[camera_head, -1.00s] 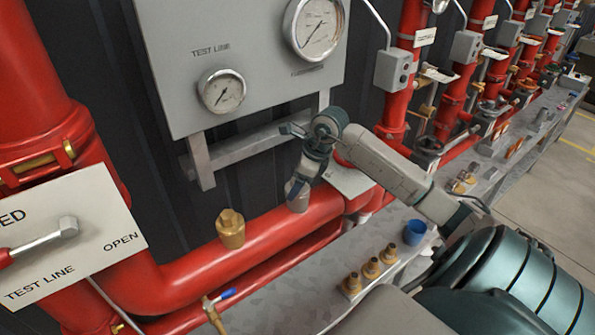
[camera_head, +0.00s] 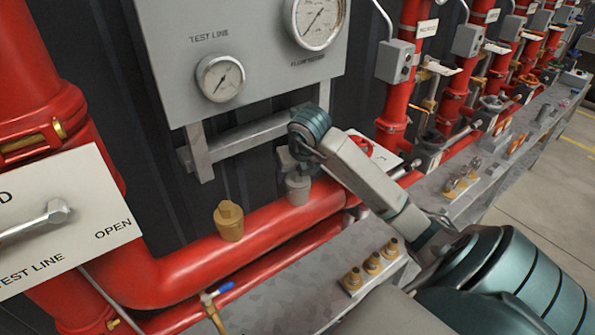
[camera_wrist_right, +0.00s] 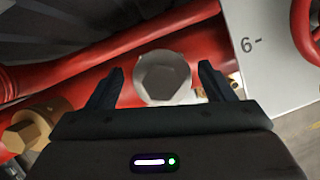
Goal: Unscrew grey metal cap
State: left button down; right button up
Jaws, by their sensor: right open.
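The grey metal cap (camera_head: 298,188) stands upright on top of the red horizontal pipe in the head view. In the right wrist view the grey cap (camera_wrist_right: 163,77) shows its hexagonal top, between and just beyond the two fingers. My right gripper (camera_wrist_right: 160,82) is open, with one dark finger on each side of the cap; I cannot tell whether either finger touches it. In the head view the right gripper (camera_head: 292,163) hangs just above the cap, its fingers mostly hidden by my wrist. My left gripper is not in view.
A brass hex cap (camera_head: 229,221) stands on the same pipe to the left. A gauge panel (camera_head: 260,60) rises behind. Three brass fittings (camera_head: 372,262) stand on the grey ledge, and a blue-handled valve (camera_head: 217,293) is lower left. A white sign (camera_wrist_right: 270,60) is beside the pipe.

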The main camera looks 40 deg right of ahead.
jog(key=shift+c, duration=0.6)
jog(key=c, duration=0.9)
jog(key=shift+d+f+n+b, duration=0.15)
jog(key=shift+n+b, duration=0.25)
jog(key=shift+b, duration=0.15)
jog(key=shift+n+y, duration=0.3)
jog(key=shift+n, duration=0.1)
jog(key=shift+r, duration=0.3)
jog(key=shift+r+p, duration=1.5)
jog(key=shift+r, duration=1.4)
